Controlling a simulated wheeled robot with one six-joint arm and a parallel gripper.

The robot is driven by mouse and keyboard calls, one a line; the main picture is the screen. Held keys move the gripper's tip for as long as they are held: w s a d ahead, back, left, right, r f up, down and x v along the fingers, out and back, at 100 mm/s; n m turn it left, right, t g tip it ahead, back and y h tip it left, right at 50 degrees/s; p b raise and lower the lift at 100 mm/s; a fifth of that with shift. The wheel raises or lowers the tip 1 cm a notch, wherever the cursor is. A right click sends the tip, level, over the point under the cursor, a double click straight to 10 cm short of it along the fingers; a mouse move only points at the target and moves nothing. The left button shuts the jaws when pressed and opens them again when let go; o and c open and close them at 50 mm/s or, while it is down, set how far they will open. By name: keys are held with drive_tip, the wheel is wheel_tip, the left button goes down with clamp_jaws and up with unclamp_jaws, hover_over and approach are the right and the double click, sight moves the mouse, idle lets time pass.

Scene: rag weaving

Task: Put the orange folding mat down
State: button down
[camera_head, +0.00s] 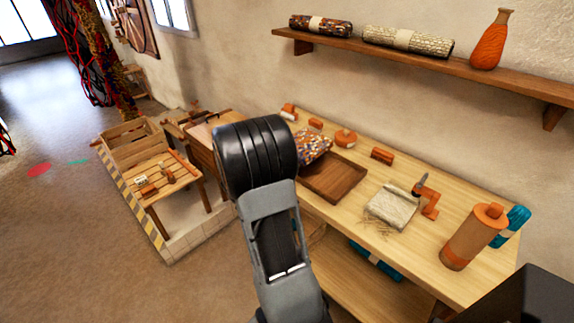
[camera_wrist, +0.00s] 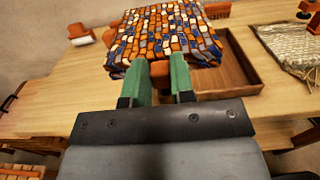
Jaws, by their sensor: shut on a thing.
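The orange folding mat (camera_head: 313,147) has a woven pattern of orange, white and blue patches. In the wrist view the mat (camera_wrist: 165,32) lies across the tips of my gripper (camera_wrist: 160,66). The two green fingers are closed on an orange part at its near edge. The mat overlaps the left part of a shallow wooden tray (camera_head: 345,180), which also shows in the wrist view (camera_wrist: 242,70). I cannot tell whether the mat touches the tray or hangs above it. In the head view my arm hides the gripper.
The long bench (camera_head: 345,225) also holds a pale woven piece (camera_head: 391,207) at right, an orange clamp-like tool (camera_head: 430,203) and an orange-brown cylinder (camera_head: 472,237). Small orange items stand along the back. A wall shelf (camera_head: 460,68) runs above. Bare bench top lies in front of the tray.

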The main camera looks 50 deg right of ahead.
drive_tip(key=w+d+f, duration=0.2)
drive_tip(key=w, duration=0.1)
drive_tip(key=w+d+f, duration=0.2)
drive_tip(key=w+f, duration=0.1)
drive_tip(key=w+d+f, duration=0.1)
drive_tip(key=w+f, duration=0.2)
drive_tip(key=shift+w+d+f, duration=0.2)
drive_tip(key=shift+w+d, duration=0.2)
drive_tip(key=shift+w+d+f+b, duration=0.1)
drive_tip(key=shift+w+f+b, duration=0.1)
drive_tip(key=shift+f+b, duration=0.15)
drive_tip(key=shift+f, duration=1.5)
drive_tip(key=shift+f, duration=0.1)
drive_tip(key=c, duration=1)
unclamp_jaws()
drive_tip(key=shift+o, duration=0.2)
